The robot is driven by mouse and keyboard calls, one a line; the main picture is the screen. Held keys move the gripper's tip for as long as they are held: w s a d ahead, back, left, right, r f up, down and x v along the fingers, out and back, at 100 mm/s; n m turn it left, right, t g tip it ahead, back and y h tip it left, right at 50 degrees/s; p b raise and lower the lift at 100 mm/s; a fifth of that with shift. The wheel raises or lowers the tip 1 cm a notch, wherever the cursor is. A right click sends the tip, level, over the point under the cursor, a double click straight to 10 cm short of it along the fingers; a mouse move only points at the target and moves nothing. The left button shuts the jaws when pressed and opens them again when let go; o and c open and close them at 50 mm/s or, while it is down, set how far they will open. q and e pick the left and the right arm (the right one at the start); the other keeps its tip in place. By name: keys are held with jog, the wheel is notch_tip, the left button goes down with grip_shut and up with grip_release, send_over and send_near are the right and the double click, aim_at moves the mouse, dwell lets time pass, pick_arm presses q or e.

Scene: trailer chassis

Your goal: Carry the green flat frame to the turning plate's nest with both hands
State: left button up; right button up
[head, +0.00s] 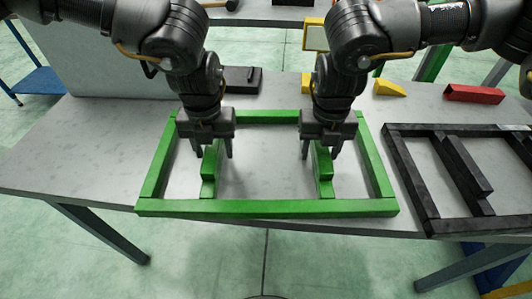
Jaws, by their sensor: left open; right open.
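The green flat frame (270,207) lies on the grey table near its front edge. It is a rectangle with two inner crosspieces that carry raised green blocks. My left gripper (212,150) points down at the left crosspiece (210,170), its fingers open around the upper part of it. My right gripper (322,148) points down at the right crosspiece (323,170), also open, with its fingers about the upper part. Whether the fingers touch the green pieces I cannot tell. The grippers cover parts of the frame's far side. I cannot make out the turning plate or its nest.
A black frame (408,190) lies close to the right of the green one. Behind are a black block (243,80), a yellow wedge (390,88) and a red channel piece (474,94). The table (75,150) is clear at the left. A blue stand (40,80) is on the floor.

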pick_arm(q)
jog(key=c, duration=1.1)
pick_arm(e)
jog(key=c, duration=1.1)
pick_arm(q)
grip_shut()
pick_arm(e)
grip_shut()
pick_arm(q)
jog(key=shift+w+r, duration=0.1)
pick_arm(e)
jog(key=shift+r, duration=0.1)
